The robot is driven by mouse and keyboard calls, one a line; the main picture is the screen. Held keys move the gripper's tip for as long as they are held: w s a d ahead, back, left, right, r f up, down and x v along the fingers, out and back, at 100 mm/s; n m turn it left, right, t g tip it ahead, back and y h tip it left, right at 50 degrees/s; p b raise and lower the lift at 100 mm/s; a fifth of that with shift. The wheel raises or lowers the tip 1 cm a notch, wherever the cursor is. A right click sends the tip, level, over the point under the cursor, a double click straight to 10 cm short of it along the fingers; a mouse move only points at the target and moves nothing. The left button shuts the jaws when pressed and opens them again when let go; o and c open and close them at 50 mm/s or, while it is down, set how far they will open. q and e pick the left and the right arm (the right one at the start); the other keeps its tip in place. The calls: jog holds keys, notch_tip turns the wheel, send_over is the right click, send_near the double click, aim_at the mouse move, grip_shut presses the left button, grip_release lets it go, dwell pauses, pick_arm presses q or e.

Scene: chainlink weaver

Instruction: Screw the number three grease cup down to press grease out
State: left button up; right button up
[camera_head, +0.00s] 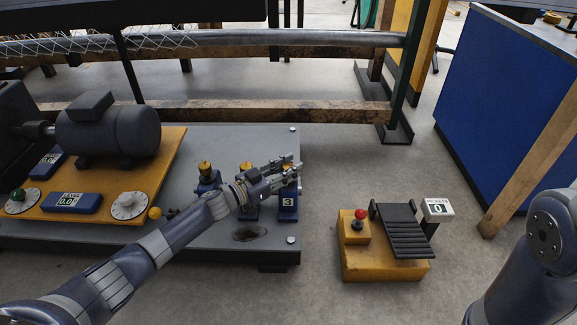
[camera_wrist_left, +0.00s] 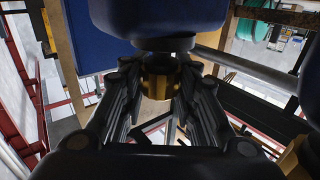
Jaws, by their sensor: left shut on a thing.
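The number three station is a blue stand (camera_head: 288,212) marked with a 3, at the right edge of the grey base plate. In the left wrist view, the brass grease cup (camera_wrist_left: 159,83) sits between the two fingers, against the blue stand (camera_wrist_left: 158,15). The left gripper (camera_wrist_left: 160,70) is shut on this cup. How far it is screwed down cannot be told. My right gripper is outside the view; only part of that arm shows.
Brass cups on blue stands (camera_head: 205,172) stand left of my gripper, one partly behind my forearm. A motor (camera_head: 108,130) and a dial (camera_head: 128,205) sit on a yellow plate.

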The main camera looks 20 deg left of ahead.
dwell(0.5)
pick_arm(q)
jog(key=o, duration=1.1)
jog(key=v, duration=1.2)
jog(key=shift+a, duration=0.15)
